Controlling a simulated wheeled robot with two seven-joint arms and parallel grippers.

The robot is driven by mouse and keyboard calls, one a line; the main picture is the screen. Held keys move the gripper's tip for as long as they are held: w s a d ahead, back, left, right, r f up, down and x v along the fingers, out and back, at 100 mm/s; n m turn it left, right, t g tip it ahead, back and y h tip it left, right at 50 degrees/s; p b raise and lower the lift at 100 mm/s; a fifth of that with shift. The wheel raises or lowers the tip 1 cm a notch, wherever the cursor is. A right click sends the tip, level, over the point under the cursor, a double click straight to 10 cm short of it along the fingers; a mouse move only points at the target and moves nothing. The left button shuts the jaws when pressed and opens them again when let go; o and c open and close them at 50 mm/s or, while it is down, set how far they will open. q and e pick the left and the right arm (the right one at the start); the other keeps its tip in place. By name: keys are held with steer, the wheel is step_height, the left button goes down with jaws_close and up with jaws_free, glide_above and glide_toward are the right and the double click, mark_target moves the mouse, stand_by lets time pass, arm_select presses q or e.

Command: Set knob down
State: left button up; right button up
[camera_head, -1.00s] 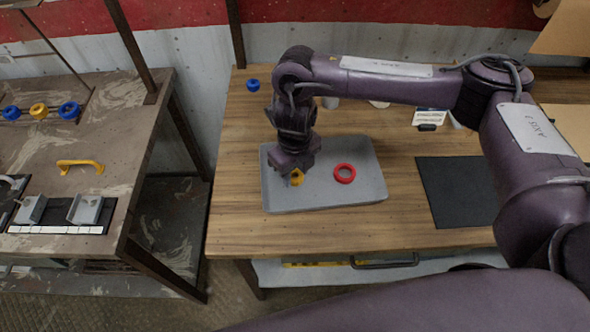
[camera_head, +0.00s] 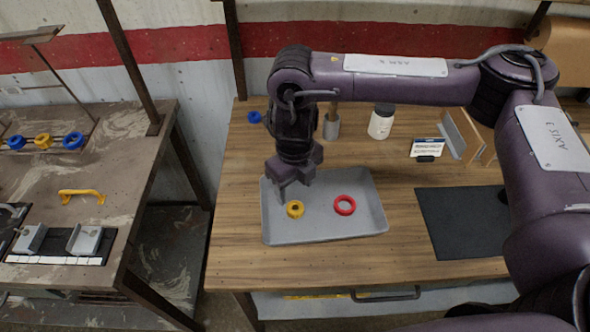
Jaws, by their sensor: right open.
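A yellow ring-shaped knob (camera_head: 295,209) lies in the left part of a grey tray (camera_head: 325,236) on the wooden bench. A red ring-shaped knob (camera_head: 344,205) lies to its right in the same tray. My right gripper (camera_head: 284,195) is open and empty, above the tray just up and left of the yellow knob. It looks apart from the knob. My left gripper is not in view.
A blue knob (camera_head: 254,117) sits at the bench's back left. A black mat (camera_head: 462,222) lies right of the tray. A white jar (camera_head: 381,121) and a small card (camera_head: 427,148) stand behind. The left table (camera_head: 105,160) holds several knobs and a yellow handle (camera_head: 82,195).

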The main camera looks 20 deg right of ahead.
step_height(320, 180, up, 5)
steer(key=shift+f, duration=0.1)
stand_by(0.7)
